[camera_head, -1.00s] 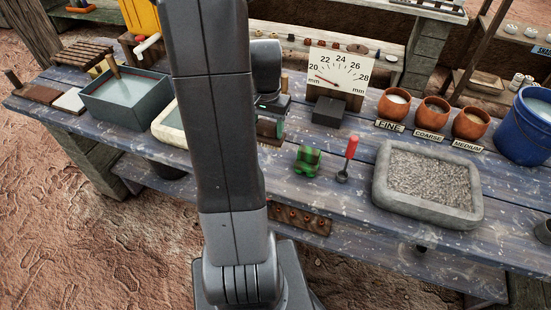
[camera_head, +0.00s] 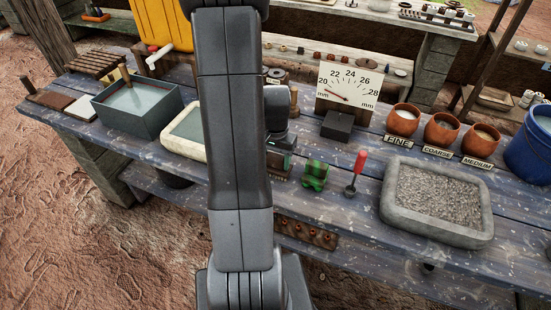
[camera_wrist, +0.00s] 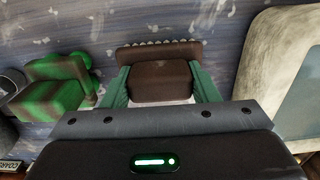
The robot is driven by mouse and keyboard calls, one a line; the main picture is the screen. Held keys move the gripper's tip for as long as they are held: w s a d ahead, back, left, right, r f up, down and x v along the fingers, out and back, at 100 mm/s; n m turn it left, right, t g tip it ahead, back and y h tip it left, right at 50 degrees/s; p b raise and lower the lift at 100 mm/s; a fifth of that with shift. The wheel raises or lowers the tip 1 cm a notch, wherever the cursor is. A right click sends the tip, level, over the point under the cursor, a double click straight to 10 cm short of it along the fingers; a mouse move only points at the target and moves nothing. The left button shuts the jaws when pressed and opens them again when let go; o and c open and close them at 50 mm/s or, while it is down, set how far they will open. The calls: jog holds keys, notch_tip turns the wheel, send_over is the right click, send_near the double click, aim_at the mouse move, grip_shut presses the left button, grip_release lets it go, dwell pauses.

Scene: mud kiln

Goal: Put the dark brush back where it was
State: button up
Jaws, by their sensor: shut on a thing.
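My gripper (camera_wrist: 162,88) is shut on the dark brush (camera_wrist: 158,80), a brown block with a row of bristles along its far edge in the wrist view. The green fingers clasp it on both sides. The bench top lies behind it; I cannot tell whether the brush touches the bench. In the head view, my arm hides most of the brush, and my gripper (camera_head: 281,158) shows just right of the arm, left of the green block.
A green block (camera_head: 315,176) and a red-handled tool (camera_head: 356,172) stand close on the right. A pale basin (camera_head: 182,146) is on the left, also in the wrist view (camera_wrist: 255,55). A gravel tray (camera_head: 392,222) is farther right. A dial gauge (camera_head: 350,82) stands behind.

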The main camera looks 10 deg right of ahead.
aim_at(275, 156)
jog(key=o, duration=1.2)
jog(key=shift+f, duration=0.1)
notch_tip(275, 156, up, 12)
jog(key=shift+r+p, duration=0.2)
jog(key=shift+p, duration=0.1)
